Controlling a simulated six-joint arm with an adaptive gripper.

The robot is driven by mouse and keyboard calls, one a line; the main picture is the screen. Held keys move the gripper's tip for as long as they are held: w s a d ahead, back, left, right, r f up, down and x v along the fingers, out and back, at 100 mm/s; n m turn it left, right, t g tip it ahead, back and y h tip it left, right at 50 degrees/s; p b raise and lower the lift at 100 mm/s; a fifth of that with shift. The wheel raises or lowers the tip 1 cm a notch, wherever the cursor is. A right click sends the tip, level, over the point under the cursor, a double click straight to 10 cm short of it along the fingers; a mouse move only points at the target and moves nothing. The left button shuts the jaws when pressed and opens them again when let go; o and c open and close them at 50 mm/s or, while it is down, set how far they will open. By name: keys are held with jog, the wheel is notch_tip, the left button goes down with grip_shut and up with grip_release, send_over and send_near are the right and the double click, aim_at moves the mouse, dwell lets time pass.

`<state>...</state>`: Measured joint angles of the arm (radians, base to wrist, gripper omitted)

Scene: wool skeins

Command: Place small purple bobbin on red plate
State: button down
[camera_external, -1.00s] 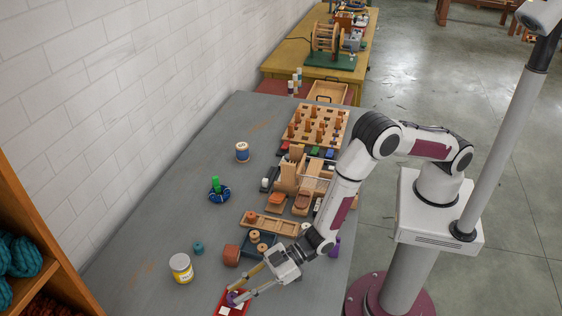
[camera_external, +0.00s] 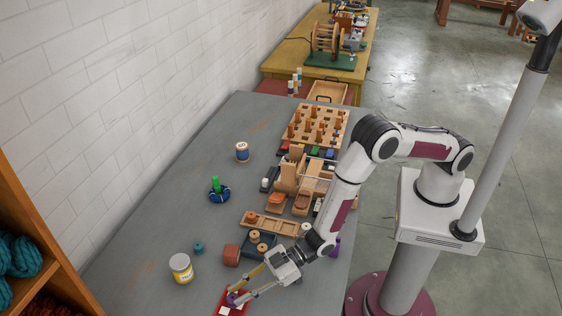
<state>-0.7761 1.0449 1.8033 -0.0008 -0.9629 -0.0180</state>
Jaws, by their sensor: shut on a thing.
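A small purple bobbin (camera_external: 231,298) is between the fingertips of my gripper (camera_external: 235,294) near the front edge of the table. My gripper is shut on it. The red plate (camera_external: 241,296) lies directly below, with pale patches on its surface. The bobbin is over or on the plate; I cannot tell whether it touches it. The fingers hide part of the bobbin and the plate. Another purple item (camera_external: 335,247) stands at the table's right edge, partly hidden behind my wrist.
The table's left side is mostly clear.

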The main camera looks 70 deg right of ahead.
jog(key=shift+s+f, duration=0.1)
jog(key=shift+f, duration=0.5)
jog(key=c, duration=1.8)
grip_release()
jog(key=shift+o, duration=0.2)
jog(key=shift+r, duration=0.2)
jog(key=shift+r, duration=0.15)
jog(key=shift+v, duration=0.85)
jog(key=shift+r+v, duration=0.15)
jog(key=shift+v, duration=2.4)
jog(key=shift+r+v, duration=0.15)
jog(key=shift+v, duration=2.45)
jog(key=shift+w+r, duration=0.1)
jog(key=shift+w, duration=0.15)
